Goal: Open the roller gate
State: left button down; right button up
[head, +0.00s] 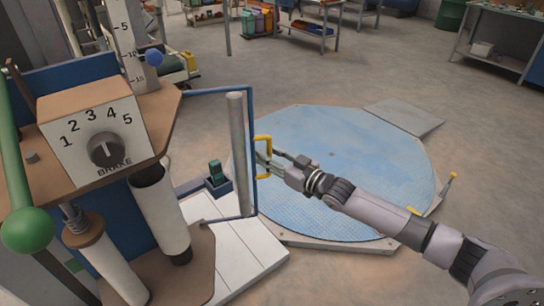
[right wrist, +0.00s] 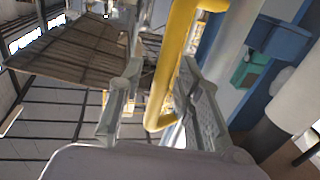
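The roller gate is a blue tube frame (head: 252,120) with an upright grey roller (head: 238,150), at the centre left of the head view. A yellow D-shaped handle (head: 263,141) sits on its right side. My right gripper (head: 268,164) reaches in from the right at the lower part of this handle. In the right wrist view, the yellow handle (right wrist: 174,65) runs between the two spread fingers (right wrist: 155,105), close to the right finger. A gap shows between the handle and the left finger. My left gripper is not in view.
A machine with a brake dial (head: 107,150) and a green ball lever (head: 28,229) stands at the left. A round blue platform (head: 345,150) lies behind my right arm. A workbench (head: 495,60) stands at the far right. Open floor surrounds the platform.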

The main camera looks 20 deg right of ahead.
jog(key=v, duration=1.2)
dwell(0.3)
jog(key=d+f+m+g+h+p, duration=0.1)
jog(key=d+f+h, duration=0.15)
jog(key=f, duration=0.55)
jog(key=d+f+m+g+h, duration=0.15)
jog(key=d+f, duration=0.25)
jog(key=f, duration=0.4)
jog(key=s+d+f+g+h+p, duration=0.1)
jog(key=s+f+h, duration=0.1)
jog(key=s+f, duration=0.45)
jog(key=s+d+f+g+h, duration=0.1)
jog(key=s+f+g, duration=0.15)
jog(key=f, duration=0.75)
jog(key=s+a+f+m+g+h, duration=0.1)
jog(key=s+a+f+g, duration=0.25)
jog(key=s+f, duration=1)
jog(key=s+a+f+g, duration=0.2)
jog(key=s+a+f, duration=0.1)
jog(key=s, duration=0.5)
jog(key=s+a+f+g+p, duration=0.1)
jog(key=s+a+f, duration=0.2)
jog(key=s, duration=0.5)
jog(key=s+a+f+g, duration=0.2)
jog(key=s+a, duration=0.3)
jog(key=s, duration=0.3)
jog(key=shift+a+f+n+g+p, duration=0.3)
jog(key=shift+a+f+n+g, duration=0.05)
jog(key=shift+f, duration=0.15)
jog(key=shift+w+d, duration=0.1)
